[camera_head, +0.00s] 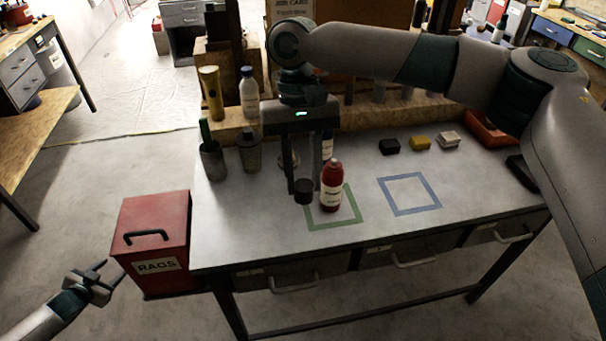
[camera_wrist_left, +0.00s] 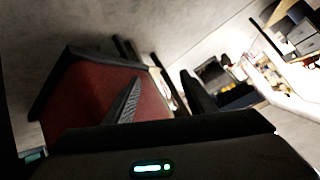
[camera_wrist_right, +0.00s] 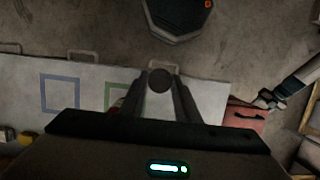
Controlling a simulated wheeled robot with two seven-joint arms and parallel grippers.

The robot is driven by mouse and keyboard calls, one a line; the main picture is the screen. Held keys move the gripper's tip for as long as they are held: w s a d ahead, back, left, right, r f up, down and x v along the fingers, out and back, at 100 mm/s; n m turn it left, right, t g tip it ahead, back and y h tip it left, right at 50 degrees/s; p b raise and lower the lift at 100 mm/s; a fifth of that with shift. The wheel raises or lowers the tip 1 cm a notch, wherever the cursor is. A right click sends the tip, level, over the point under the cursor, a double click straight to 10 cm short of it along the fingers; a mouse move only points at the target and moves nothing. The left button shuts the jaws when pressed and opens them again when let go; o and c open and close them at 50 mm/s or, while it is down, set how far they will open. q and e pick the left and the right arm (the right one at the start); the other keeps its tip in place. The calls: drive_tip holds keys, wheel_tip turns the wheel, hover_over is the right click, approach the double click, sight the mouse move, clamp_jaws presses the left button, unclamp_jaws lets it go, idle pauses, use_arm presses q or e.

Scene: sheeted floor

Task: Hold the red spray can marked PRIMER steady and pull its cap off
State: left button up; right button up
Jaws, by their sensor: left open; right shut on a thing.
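The red spray can (camera_head: 331,190) stands upright on the bench inside the green square outline, its white label facing front. Its red rounded top shows with no dark cap on it. My right gripper (camera_head: 304,186) is shut on a dark round cap (camera_head: 303,197), held just left of the can and apart from it. The cap also shows between the fingers in the right wrist view (camera_wrist_right: 160,80), where only a sliver of the can shows beside the left finger. My left gripper (camera_head: 112,273) is open and empty, low beside the red bin, away from the can.
The red RAGS bin (camera_head: 152,240) stands left of the bench (camera_head: 260,235). A blue square outline (camera_head: 409,194) is empty. Black, yellow and white blocks (camera_head: 420,143) lie farther back. A grey can (camera_head: 249,155) and a cup (camera_head: 212,162) stand at the left rear.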

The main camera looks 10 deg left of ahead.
use_arm(q)
drive_tip(key=s+d+f+n+g, duration=0.1)
drive_tip(key=s+d+f+g, duration=0.1)
drive_tip(key=s+d+f, duration=0.75)
drive_tip(key=s+d+f+g, duration=0.3)
drive_tip(key=s+d+f, duration=0.3)
drive_tip(key=s+f, duration=0.65)
drive_tip(key=s+d+f+g, duration=0.1)
drive_tip(key=s+d+f, duration=0.3)
drive_tip(key=s+d, duration=0.3)
drive_tip(key=s+d+f+g+h, duration=0.1)
drive_tip(key=s+d+f+g, duration=0.1)
drive_tip(key=s+d+f, duration=0.2)
drive_tip(key=s+d+f+g, duration=0.1)
drive_tip(key=s+d+f, duration=0.3)
drive_tip(key=s+d, duration=0.6)
drive_tip(key=d, duration=0.3)
drive_tip(key=shift+s+d+f+g+h, duration=0.15)
drive_tip(key=shift+d+g+h, duration=0.15)
drive_tip(key=shift+d, duration=0.05)
